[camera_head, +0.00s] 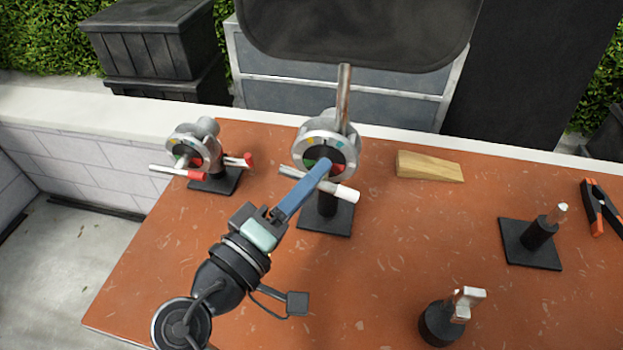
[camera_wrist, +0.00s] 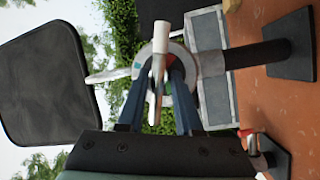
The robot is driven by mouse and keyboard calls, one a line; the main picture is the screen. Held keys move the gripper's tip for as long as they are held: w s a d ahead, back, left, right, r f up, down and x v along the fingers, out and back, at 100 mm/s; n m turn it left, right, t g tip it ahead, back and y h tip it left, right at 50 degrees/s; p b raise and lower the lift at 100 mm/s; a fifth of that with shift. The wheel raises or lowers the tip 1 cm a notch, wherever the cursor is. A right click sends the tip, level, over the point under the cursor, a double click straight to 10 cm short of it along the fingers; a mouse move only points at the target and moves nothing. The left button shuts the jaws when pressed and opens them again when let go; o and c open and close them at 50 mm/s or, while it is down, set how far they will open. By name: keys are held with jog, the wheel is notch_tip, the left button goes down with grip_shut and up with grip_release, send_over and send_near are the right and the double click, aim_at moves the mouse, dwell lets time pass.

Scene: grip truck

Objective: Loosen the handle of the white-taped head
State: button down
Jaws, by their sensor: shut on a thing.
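The white-taped head (camera_head: 311,136) is a round grey grip head with coloured marks, standing on a black post and square base near the table's middle. Its T-handle (camera_head: 343,193) is a metal bar with white tape on its right end, lying across the head's near face. My gripper (camera_head: 322,170) has long blue fingers reaching to this handle and is shut on it. In the wrist view the handle (camera_wrist: 159,38) shows between the two fingers (camera_wrist: 158,85), its white end upward. The head partly hides behind the fingers. A rod (camera_head: 345,90) rises from the head to a black flag (camera_head: 360,30).
A similar red-taped head (camera_head: 190,142) stands on the left of the table (camera_head: 240,320). A wooden wedge (camera_head: 430,166) lies to the right. A post with a pin (camera_head: 530,240), a clamp (camera_head: 602,207) and a short black stub (camera_head: 442,322) stand or lie further right.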

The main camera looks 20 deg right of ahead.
jog(key=shift+f+m, duration=0.15)
jog(key=shift+m, duration=0.15)
jog(key=c, duration=0.6)
grip_release()
jog(key=shift+c, duration=0.2)
jog(key=r+b+v, duration=0.1)
jog(key=v, duration=1.2)
jog(key=shift+f, duration=0.2)
jog(key=shift+w, duration=0.1)
